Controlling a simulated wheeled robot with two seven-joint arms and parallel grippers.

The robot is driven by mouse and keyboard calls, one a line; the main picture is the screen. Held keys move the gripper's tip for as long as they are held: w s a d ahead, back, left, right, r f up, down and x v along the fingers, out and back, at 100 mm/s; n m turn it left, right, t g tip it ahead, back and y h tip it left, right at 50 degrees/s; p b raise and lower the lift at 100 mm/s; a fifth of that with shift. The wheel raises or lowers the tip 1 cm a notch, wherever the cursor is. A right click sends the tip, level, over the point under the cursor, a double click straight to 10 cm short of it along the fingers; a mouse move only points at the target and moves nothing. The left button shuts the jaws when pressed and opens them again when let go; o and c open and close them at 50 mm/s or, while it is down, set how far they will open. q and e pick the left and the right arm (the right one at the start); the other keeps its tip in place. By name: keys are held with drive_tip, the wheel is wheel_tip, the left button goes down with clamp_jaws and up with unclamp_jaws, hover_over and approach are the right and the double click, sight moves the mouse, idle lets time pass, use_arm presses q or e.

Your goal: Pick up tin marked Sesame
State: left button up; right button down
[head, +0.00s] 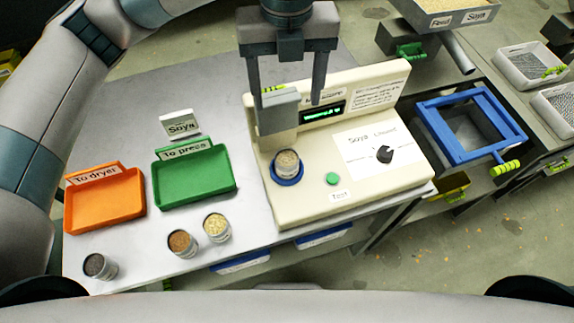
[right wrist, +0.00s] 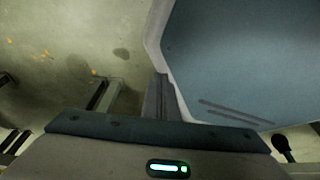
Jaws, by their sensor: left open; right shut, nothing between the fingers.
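Three small tins stand in a row at the front left of the table in the head view: one with dark contents (head: 99,267), one with brown contents (head: 182,243) and one with pale yellow contents (head: 216,227). A fourth tin (head: 287,164) with beige grains sits on the blue ring of the cream tester. No tin's marking is legible, so I cannot tell which is Sesame. My left gripper (head: 288,104) is open and empty, fingers down, above the tester and behind the fourth tin. My right gripper (right wrist: 161,88) is shut and empty in the right wrist view, away from the tins.
An orange "To dryer" tray (head: 66,222) and a green "To press" tray (head: 158,199) lie behind the tins. A "Soya" card (head: 180,124) stands behind the green tray. The cream tester (head: 385,187) has a grey block, display and knob. A blue frame (head: 440,115) is at right.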

use_arm(q)
drive_tip(key=shift+f+b, duration=0.5)
drive_tip(key=shift+f, duration=0.4)
use_arm(e)
drive_tip(key=shift+w+a+f, duration=0.3)
drive_tip(key=shift+w+f, duration=0.3)
drive_tip(key=shift+w, duration=0.1)
use_arm(q)
drive_tip(key=shift+f, duration=0.1)
use_arm(e)
drive_tip(key=shift+s, duration=0.1)
use_arm(q)
drive_tip(key=p, duration=0.4)
hover_over(287, 156)
wheel_tip(287, 156, down, 11)
drive_tip(key=shift+r, duration=0.1)
drive_tip(key=shift+f, duration=0.6)
use_arm(e)
drive_tip(key=s+d+r+g, duration=0.1)
drive_tip(key=s+d+g, duration=0.1)
drive_tip(key=s, duration=0.6)
drive_tip(key=shift+d+h, duration=0.3)
drive_tip(key=shift+d, duration=0.35)
drive_tip(key=shift+s+r, duration=0.1)
drive_tip(key=shift+r, duration=0.05)
